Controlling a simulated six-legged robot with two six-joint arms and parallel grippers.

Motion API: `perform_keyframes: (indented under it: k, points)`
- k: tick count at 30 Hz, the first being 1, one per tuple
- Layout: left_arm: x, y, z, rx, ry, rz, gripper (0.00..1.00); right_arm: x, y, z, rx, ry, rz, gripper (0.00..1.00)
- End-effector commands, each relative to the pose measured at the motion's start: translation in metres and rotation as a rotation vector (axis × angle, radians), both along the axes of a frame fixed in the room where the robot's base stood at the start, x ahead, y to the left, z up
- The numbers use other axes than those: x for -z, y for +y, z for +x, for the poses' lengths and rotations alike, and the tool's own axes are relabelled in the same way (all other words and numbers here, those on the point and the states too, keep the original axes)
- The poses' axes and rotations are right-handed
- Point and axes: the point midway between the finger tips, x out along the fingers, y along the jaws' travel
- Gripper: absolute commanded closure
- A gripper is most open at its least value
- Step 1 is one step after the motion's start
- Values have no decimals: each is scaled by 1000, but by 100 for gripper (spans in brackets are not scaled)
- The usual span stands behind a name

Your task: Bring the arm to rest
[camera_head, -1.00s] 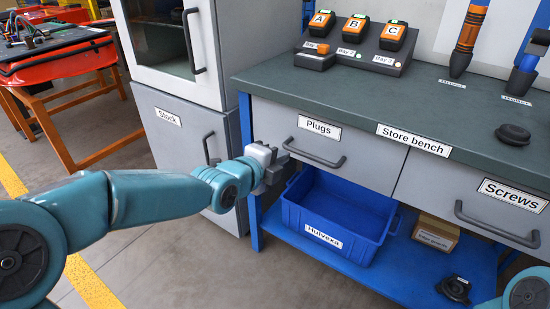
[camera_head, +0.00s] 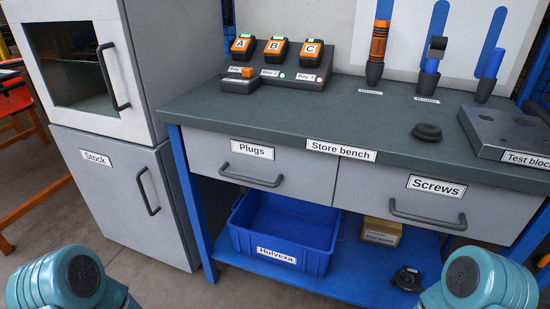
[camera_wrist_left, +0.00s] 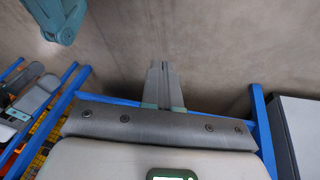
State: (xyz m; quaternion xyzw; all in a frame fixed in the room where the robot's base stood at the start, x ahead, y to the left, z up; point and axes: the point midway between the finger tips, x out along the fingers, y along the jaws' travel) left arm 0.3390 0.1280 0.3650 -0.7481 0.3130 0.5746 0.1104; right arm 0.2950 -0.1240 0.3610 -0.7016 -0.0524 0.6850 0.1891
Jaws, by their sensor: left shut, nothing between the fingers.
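My left gripper (camera_wrist_left: 163,68) shows in the left wrist view, its two fingers together and empty, over bare floor. In the head view only teal links of my two arms show at the bottom left and bottom right corners; neither gripper is in that view. The Plugs drawer (camera_head: 202,157) of the store bench (camera_head: 390,130) is closed, and nothing touches its handle (camera_head: 251,177).
The Screws drawer (camera_head: 372,185) is closed. A blue crate (camera_head: 290,262) and a cardboard box (camera_head: 381,232) stand on the lower shelf. A grey cabinet (camera_head: 110,190) stands left of the bench. A charger rack (camera_head: 285,75) and a black disc (camera_head: 426,132) are on top.

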Motion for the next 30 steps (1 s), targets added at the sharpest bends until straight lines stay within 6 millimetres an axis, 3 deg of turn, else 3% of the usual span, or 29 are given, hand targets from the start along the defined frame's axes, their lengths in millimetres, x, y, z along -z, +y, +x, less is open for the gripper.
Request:
perform_keyframes:
  k: [1, 3, 10, 12, 20, 30]
  points:
    - [4, -3, -18, -111, 84, -17, 100, 0, 0, 0, 0, 0, 0, 1]
    - [6, -5, -35, -272, 181, -32, 100, 0, 0, 0, 0, 0, 0, 1]
    - [5, -4, -45, -733, 356, -69, 100, 0, 0, 0, 0, 0, 0, 1]
    - [-25, -4, -45, -756, 364, -71, 100, -29, 0, -1, -1, 2, 0, 1]
    - [-99, -5, -46, -747, 363, -71, 100, -104, 1, -1, -6, 2, 1, 1]
    - [-239, -7, -48, -737, 367, -70, 100, -244, 4, -4, -15, 6, 2, 1]
